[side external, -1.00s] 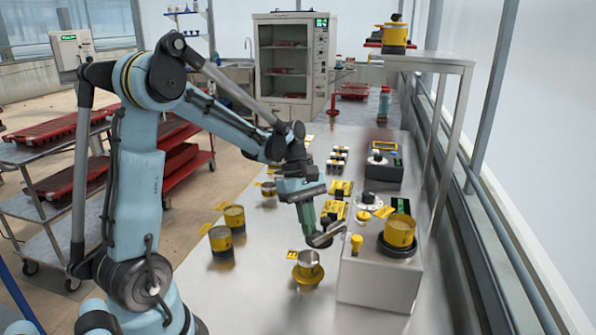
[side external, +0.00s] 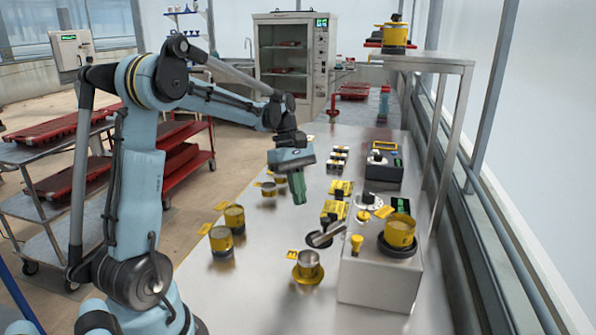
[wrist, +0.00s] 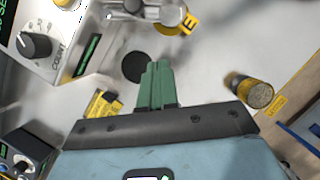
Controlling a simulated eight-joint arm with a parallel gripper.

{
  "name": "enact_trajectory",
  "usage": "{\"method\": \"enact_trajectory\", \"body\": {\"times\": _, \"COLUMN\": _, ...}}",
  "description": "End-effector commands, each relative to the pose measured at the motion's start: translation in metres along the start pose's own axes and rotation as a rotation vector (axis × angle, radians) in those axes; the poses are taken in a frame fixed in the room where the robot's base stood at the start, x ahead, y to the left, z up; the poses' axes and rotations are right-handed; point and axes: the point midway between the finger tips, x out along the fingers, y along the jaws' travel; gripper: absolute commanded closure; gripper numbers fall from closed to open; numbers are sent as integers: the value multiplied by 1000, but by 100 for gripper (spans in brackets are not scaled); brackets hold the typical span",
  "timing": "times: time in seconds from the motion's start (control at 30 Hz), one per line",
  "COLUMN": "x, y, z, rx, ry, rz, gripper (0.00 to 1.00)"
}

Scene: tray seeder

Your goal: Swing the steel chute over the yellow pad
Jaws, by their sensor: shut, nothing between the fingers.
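The steel chute (side external: 327,234) sticks out from the grey seeder box (side external: 375,280). In the wrist view the chute (wrist: 122,10) is partly cut off at the top edge, its outer end at the rim of a steel cup. The yellow pad (side external: 309,282) lies on the bench under that steel cup (side external: 308,260); it also shows in the wrist view (wrist: 185,24). A dark round pad (wrist: 137,66) lies apart from the cup, behind the chute in the side view. My gripper (side external: 299,202), with green fingers (wrist: 157,68), is shut and empty, above the bench and clear of the chute.
Yellow-banded cups (side external: 221,240) stand at the bench's left edge. A yellow hopper (side external: 399,232) and a yellow knob (side external: 357,243) sit on the seeder box. A black control box (side external: 383,165) stands behind.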

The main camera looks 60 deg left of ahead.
Motion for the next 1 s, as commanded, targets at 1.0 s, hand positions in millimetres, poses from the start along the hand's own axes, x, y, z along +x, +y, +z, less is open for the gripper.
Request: {"method": "enact_trajectory", "body": {"times": 1.0, "x": -67, "y": 4, "z": 10, "rx": -107, "ry": 0, "rz": 43, "gripper": 100}}
